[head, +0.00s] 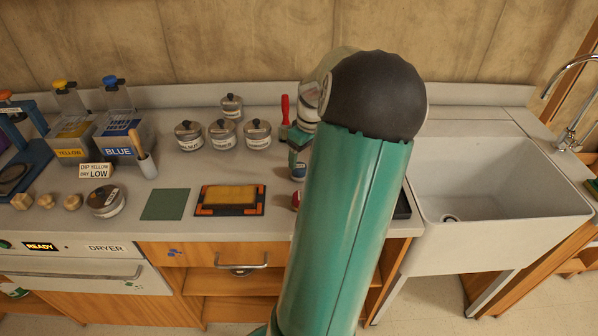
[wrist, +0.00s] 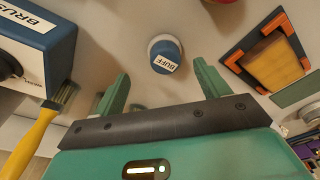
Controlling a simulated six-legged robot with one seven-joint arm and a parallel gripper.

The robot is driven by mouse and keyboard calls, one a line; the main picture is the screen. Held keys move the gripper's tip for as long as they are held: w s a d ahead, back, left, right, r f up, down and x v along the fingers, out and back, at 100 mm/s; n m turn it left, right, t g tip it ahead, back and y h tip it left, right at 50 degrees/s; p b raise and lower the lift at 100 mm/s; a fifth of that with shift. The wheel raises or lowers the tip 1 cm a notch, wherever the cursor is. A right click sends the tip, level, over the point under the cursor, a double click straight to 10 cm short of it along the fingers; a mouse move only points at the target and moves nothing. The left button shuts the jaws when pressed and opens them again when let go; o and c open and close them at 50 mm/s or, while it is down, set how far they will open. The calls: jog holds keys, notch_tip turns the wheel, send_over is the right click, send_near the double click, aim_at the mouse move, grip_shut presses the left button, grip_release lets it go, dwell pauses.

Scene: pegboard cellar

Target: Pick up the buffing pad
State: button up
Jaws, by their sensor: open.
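The buffing pad (wrist: 165,54) is a small round piece with a pale body and a blue top labelled BUFF. In the wrist view it stands on the pale counter, just beyond and between my fingertips. My gripper (wrist: 160,84) is open, its two green fingers apart with nothing between them. The pad is apart from both fingers. In the head view my arm covers most of the area around my gripper, and a small blue piece with a pale label (head: 299,170), which looks like the pad, shows at the arm's left edge.
A blue-and-white box labelled BRUSH (wrist: 40,45) and a yellow-handled brush (wrist: 42,128) are left of the pad. A black-and-orange tray (head: 204,209) holds a yellow block. A green mat (head: 166,204) and lidded tins (head: 257,134) are farther left. A white sink (head: 490,180) is at right.

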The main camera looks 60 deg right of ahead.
aim_at(299, 166)
jog(key=f, duration=0.2)
jog(key=w+f, duration=0.1)
jog(key=f, duration=0.2)
jog(key=shift+w+a+f, duration=0.15)
jog(key=shift+a+f, duration=0.05)
jog(key=shift+f, duration=0.15)
jog(key=shift+c, duration=0.2)
jog(key=c, duration=1)
